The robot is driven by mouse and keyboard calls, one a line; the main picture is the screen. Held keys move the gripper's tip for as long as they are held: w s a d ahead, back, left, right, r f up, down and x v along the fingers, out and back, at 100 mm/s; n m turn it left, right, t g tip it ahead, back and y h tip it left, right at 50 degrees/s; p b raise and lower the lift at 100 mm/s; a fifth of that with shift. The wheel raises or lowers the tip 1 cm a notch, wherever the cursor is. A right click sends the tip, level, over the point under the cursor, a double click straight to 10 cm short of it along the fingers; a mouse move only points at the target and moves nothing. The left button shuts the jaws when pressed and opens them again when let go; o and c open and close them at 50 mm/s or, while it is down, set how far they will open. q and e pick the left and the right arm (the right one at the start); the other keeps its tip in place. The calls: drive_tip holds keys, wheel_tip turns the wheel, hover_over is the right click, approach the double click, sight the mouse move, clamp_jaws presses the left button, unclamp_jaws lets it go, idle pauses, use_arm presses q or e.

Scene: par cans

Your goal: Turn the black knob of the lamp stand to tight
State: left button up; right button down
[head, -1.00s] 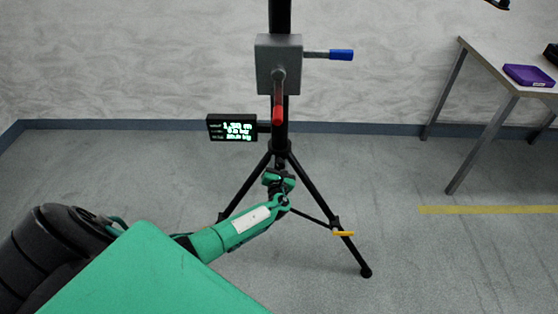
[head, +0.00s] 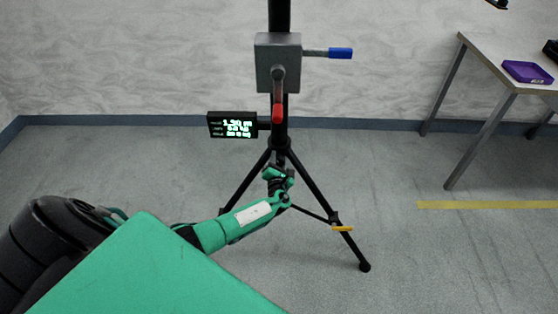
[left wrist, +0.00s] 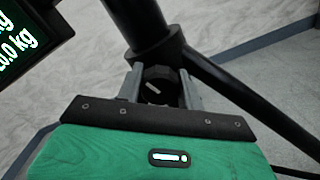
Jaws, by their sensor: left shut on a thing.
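The lamp stand (head: 279,110) is a black upright post on tripod legs, with a grey winch box (head: 278,63) on it. The black knob (left wrist: 158,86) sits low on the post, and a pale mark shows on its face in the left wrist view. My left gripper (left wrist: 160,90) is shut on the knob, with one grey finger on each side of it. In the head view my left gripper (head: 277,178) is at the stand just below where the legs meet, and it hides the knob there. My right gripper is in neither view.
A red-gripped crank (head: 278,112) and a blue-ended handle (head: 340,54) stick out of the winch box. A lit display (head: 232,125) hangs left of the post. A yellow piece (head: 342,228) is on the right leg. A table (head: 500,70) with a purple tray (head: 527,72) stands right.

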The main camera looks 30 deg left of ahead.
use_arm(q)
drive_tip(key=o, duration=1)
drive_tip(key=shift+s+d, duration=0.15)
drive_tip(key=shift+s, duration=0.1)
drive_tip(key=p+v, duration=0.1)
drive_tip(key=v, duration=1.2)
drive_tip(key=shift+s+f, duration=0.1)
drive_tip(key=shift+s, duration=0.1)
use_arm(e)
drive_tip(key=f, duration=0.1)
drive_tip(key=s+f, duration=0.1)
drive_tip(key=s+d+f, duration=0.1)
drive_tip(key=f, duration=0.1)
use_arm(q)
drive_tip(key=shift+p, duration=0.3)
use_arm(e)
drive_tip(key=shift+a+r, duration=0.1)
